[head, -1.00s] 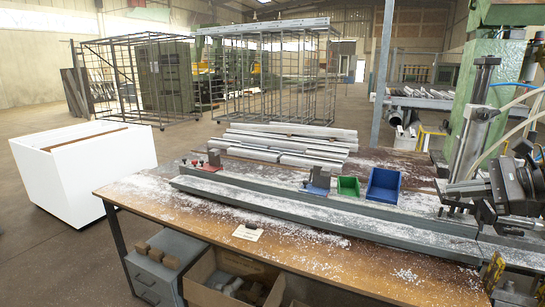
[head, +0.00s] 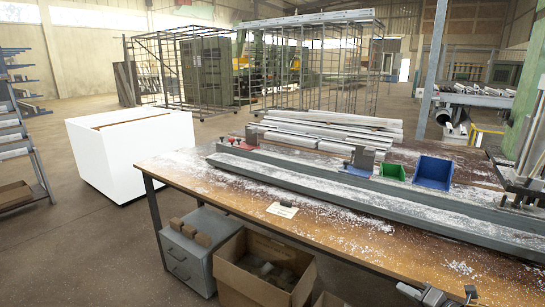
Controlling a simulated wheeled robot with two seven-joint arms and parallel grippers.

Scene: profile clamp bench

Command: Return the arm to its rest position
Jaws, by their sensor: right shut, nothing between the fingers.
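My right gripper (head: 434,295) shows only in part at the bottom edge of the head view, right of centre. It is shut and empty, in front of the wooden workbench (head: 330,240). The rest of my right arm is out of the picture. My left gripper is not in view.
A long grey profile rail (head: 350,198) runs along the bench, with a green bin (head: 393,171), a blue bin (head: 433,172) and stacked metal bars (head: 330,127) behind it. A cardboard box (head: 246,283) and grey drawer unit (head: 190,262) stand below.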

